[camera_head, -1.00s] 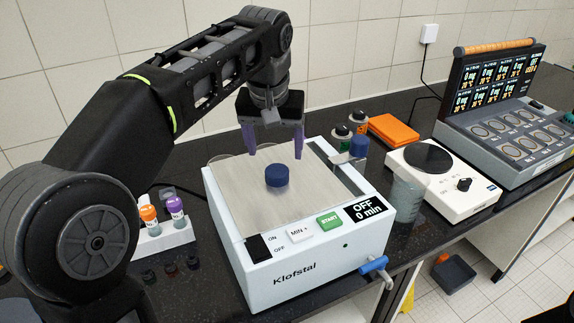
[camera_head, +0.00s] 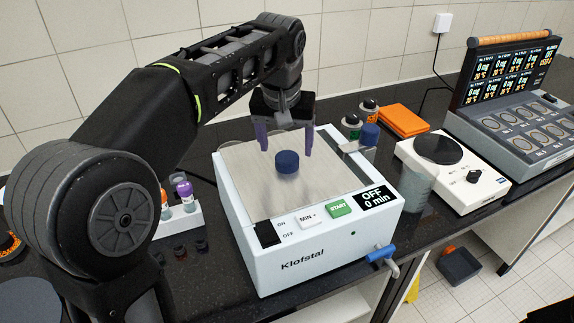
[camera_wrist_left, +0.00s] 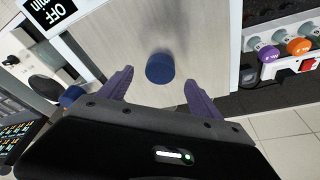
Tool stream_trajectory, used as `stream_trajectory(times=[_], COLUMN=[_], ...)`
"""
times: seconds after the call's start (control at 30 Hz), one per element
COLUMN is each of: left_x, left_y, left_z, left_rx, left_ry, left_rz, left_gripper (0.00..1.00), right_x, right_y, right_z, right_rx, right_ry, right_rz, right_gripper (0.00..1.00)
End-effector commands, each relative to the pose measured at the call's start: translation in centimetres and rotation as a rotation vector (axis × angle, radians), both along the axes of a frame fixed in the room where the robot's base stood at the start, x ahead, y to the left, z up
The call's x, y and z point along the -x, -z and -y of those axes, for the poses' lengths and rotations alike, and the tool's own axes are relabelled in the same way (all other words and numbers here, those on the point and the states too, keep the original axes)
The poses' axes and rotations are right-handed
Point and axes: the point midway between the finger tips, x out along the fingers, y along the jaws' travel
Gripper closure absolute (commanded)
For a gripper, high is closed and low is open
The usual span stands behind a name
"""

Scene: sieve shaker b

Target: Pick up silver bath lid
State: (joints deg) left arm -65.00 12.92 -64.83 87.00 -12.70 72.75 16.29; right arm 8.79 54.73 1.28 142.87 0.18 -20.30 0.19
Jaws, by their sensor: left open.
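The silver bath lid (camera_head: 250,180) lies flat on top of the white Klofstal bath (camera_head: 310,262). A dark blue round knob (camera_head: 287,162) stands up from its middle. The lid (camera_wrist_left: 140,35) and knob (camera_wrist_left: 160,68) also show in the left wrist view. My left gripper (camera_head: 286,153) is open, with its purple fingers pointing down above the lid. In the left wrist view the fingers (camera_wrist_left: 158,80) are spread to either side of the knob, with clear gaps and no contact. My right gripper is not in view.
A rack of capped tubes (camera_head: 180,218) stands left of the bath. A clear beaker (camera_head: 417,190), a white hotplate (camera_head: 455,170) and an orange box (camera_head: 403,121) are on the right. A blue-handled tap (camera_head: 380,254) sticks out of the bath's front right.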

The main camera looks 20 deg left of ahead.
Motion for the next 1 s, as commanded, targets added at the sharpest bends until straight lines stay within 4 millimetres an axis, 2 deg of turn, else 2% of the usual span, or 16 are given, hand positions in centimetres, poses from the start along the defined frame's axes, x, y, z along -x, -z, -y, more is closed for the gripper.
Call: stream_trajectory(times=[0.2, 0.33, 0.93, 1.0], left_x=[-0.8, -1.2, -1.2, -1.3], left_y=[3.0, 4.2, 4.3, 4.3], left_z=[-0.4, -0.4, -0.4, -0.4], left_rx=[-0.003, 0.001, 0.002, 0.002], left_ry=[-0.002, -0.002, 0.0, 0.0], left_rz=[-0.004, -0.001, 0.001, 0.001], left_gripper=[0.26, 0.26, 0.26, 0.3], right_x=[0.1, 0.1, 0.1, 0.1], right_y=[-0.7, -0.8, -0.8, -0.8], right_z=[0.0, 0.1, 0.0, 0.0], right_rx=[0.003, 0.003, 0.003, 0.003], right_ry=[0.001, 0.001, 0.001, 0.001], right_rz=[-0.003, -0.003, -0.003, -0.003], right_gripper=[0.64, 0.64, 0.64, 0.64])
